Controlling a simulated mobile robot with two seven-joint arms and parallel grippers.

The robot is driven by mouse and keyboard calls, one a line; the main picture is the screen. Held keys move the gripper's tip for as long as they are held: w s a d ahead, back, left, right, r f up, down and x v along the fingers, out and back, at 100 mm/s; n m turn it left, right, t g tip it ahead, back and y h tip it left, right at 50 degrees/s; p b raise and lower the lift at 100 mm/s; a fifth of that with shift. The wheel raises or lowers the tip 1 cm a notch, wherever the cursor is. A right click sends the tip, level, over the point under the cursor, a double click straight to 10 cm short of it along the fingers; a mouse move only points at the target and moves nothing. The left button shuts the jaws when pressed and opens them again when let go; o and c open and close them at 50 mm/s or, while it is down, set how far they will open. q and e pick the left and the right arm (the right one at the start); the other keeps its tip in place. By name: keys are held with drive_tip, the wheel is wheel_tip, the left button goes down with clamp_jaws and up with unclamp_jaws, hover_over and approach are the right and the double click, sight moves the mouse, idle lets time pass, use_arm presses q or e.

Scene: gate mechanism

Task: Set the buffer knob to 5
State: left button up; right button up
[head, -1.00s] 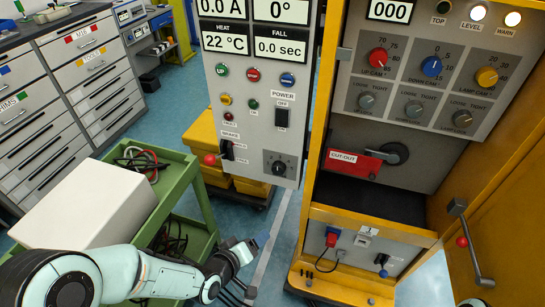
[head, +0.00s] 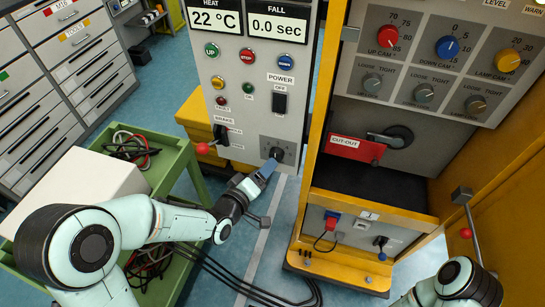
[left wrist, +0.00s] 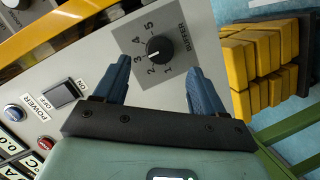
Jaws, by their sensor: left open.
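The buffer knob (head: 277,153) is a black dial on a grey plate at the lower right of the grey control panel. In the left wrist view the black knob (left wrist: 159,47) shows beside the numbers 1 to 5. Its white mark seems to face the lower left, toward 2 or 3; I cannot tell which exactly. My left gripper (head: 262,192) is open and empty, in front of and below the knob in the head view. In the left wrist view its two blue fingers (left wrist: 158,68) are spread, with the knob between and beyond their tips. My right gripper is hidden.
A green cart (head: 180,160) with cables and a white box (head: 75,188) stands at the left, below my left arm. The yellow cabinet (head: 318,120) is right of the panel. A red-tipped brake lever (head: 203,148) sticks out left of the knob.

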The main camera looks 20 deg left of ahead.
sight(275, 157)
use_arm(q)
drive_tip(key=x, duration=0.6)
drive_tip(key=shift+w, duration=0.15)
drive_tip(key=shift+c, duration=0.3)
drive_tip(key=shift+f, duration=0.1)
drive_tip(key=c, duration=1)
